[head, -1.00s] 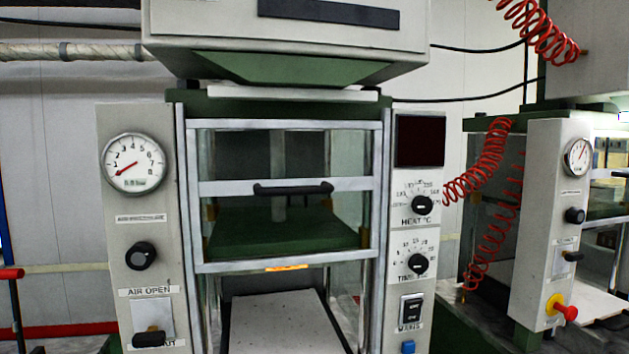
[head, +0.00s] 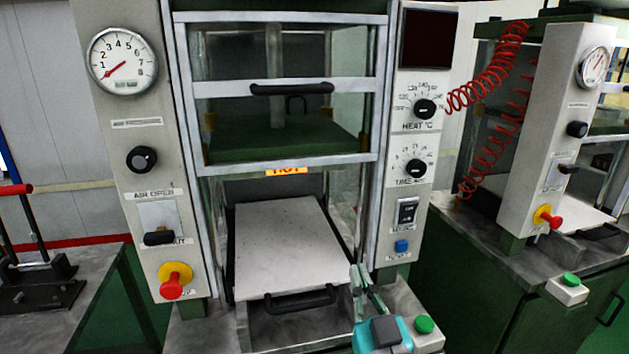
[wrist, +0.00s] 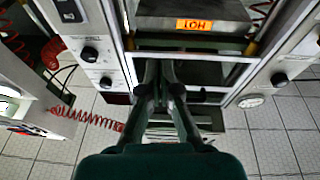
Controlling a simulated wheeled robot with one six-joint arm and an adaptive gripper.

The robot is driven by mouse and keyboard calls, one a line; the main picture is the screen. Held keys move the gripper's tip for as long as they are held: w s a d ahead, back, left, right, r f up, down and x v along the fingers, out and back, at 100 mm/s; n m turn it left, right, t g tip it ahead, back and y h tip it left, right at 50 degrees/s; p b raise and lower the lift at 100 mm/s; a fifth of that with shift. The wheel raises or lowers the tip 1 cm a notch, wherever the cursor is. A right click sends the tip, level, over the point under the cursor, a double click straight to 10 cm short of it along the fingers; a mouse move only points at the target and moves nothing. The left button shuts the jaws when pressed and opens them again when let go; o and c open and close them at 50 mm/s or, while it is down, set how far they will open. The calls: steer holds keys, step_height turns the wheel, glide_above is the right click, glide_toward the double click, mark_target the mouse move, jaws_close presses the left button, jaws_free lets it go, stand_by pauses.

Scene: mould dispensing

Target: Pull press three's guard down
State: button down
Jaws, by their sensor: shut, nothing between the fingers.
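The press straight ahead has a guard (head: 272,168), a silver frame with clear panes and a black bar handle (head: 291,88) across its middle rail. The guard stands raised, with an open gap below its bottom rail. My gripper (head: 362,280) is in front of the press at the lower right, below and right of the guard handle in the head view. In the wrist view my gripper (wrist: 160,66) is shut and empty, its fingertips close together before the guard. A dark bar behind the fingers there is partly hidden; I cannot tell whether they touch it.
A pale platen (head: 284,245) with a black front handle (head: 288,300) lies under the guard. A red stop button (head: 172,286) sticks out on the left panel. A green button box (head: 424,325) is near my gripper. Another press (head: 545,130) stands to the right.

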mark_target(315, 82)
steer(key=a+r+t+y, duration=0.1)
steer(key=a+r, duration=0.2)
steer(key=r, duration=1.1)
steer(key=a+r+t, duration=0.2)
steer(key=r, duration=1.2)
steer(key=x, duration=1.1)
step_height(315, 82, down, 4)
steer(key=shift+w+a+f, duration=0.1)
steer(key=shift+a, duration=0.05)
step_height(315, 82, down, 27)
